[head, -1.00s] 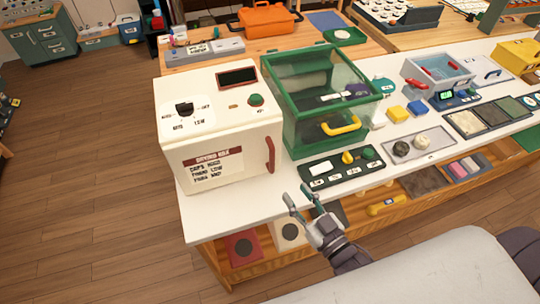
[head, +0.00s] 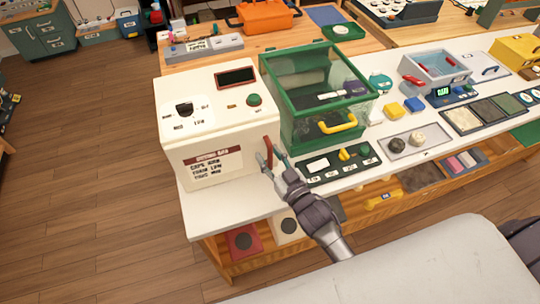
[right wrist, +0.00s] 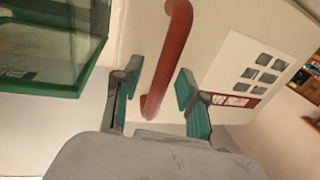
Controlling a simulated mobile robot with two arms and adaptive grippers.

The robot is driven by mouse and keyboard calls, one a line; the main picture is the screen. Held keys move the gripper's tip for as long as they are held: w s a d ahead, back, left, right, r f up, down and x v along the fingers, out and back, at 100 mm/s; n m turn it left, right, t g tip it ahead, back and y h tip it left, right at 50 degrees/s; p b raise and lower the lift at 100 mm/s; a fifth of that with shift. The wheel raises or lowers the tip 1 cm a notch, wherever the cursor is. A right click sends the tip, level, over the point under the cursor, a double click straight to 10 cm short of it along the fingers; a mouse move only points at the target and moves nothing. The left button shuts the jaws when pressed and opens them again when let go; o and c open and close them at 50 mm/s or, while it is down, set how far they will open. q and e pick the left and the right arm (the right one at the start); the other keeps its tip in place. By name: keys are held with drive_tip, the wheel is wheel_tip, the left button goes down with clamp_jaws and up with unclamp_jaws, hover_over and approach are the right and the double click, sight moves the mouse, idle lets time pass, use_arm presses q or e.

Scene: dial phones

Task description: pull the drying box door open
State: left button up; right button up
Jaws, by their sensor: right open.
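The drying box (head: 200,120) is a cream box with a dial, a dark display and a green button on top, standing at the left end of the white bench. Its door is shut and carries a printed label (head: 217,165). The red door handle (head: 268,155) is at the door's right side; it also shows in the right wrist view (right wrist: 168,70). My right gripper (head: 269,162) is open at the handle's lower part. In the right wrist view its two fingers (right wrist: 155,95) stand on either side of the handle, apart from it. My left gripper is not in view.
A green-framed glass case (head: 300,60) with a yellow handle stands close to the right of the drying box. A dark control panel (head: 340,163) lies in front of it. The floor (head: 90,200) left of the bench is clear.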

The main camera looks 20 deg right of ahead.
clamp_jaws()
drive_tip(key=shift+s, duration=0.15)
